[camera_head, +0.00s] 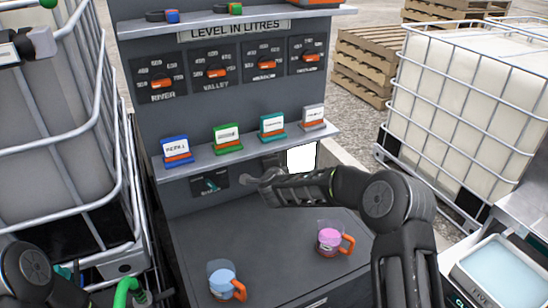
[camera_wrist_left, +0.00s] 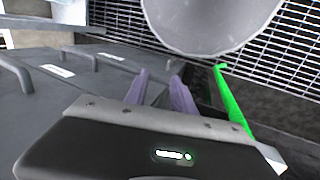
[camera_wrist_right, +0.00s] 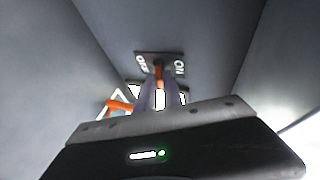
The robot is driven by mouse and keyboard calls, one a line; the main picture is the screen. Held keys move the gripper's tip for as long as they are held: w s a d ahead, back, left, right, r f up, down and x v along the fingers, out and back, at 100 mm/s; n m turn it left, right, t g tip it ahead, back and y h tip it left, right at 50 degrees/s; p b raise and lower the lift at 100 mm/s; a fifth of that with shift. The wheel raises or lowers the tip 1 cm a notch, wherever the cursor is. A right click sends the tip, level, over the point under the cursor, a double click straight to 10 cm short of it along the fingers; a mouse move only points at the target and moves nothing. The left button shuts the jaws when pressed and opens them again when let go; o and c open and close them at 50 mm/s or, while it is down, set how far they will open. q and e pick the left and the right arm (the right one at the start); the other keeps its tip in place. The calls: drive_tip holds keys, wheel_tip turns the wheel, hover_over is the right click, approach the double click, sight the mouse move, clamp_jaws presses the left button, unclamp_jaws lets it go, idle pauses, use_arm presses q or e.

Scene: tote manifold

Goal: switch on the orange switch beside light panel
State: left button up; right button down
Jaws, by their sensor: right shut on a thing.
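The orange switch (camera_wrist_right: 158,74) sits on a dark plate marked OFF at left and ON at right in the right wrist view. My right gripper (camera_wrist_right: 160,88) is shut on its lever, the fingers on either side of it. Which way the lever leans is hard to tell. In the head view my right gripper (camera_head: 252,181) reaches under the lower shelf and hides this switch. The bright white light panel (camera_head: 301,157) shows just above my right forearm. My left gripper (camera_wrist_left: 160,76) is open and empty, away from the cabinet.
A teal switch (camera_head: 211,184) is on the wall to the left. Above, the shelf (camera_head: 240,153) carries several label cards. A blue cup (camera_head: 222,278) and a pink cup (camera_head: 329,239) stand on the worktop. Caged tanks (camera_head: 465,95) flank the cabinet.

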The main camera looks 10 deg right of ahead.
drive_tip(key=shift+r, duration=0.1)
idle(0.3)
drive_tip(key=c, duration=1.5)
unclamp_jaws()
drive_tip(key=shift+s, duration=0.1)
drive_tip(key=b+v, duration=0.2)
drive_tip(key=v, duration=0.5)
drive_tip(key=shift+s+a+r, duration=0.1)
drive_tip(key=shift+s, duration=0.1)
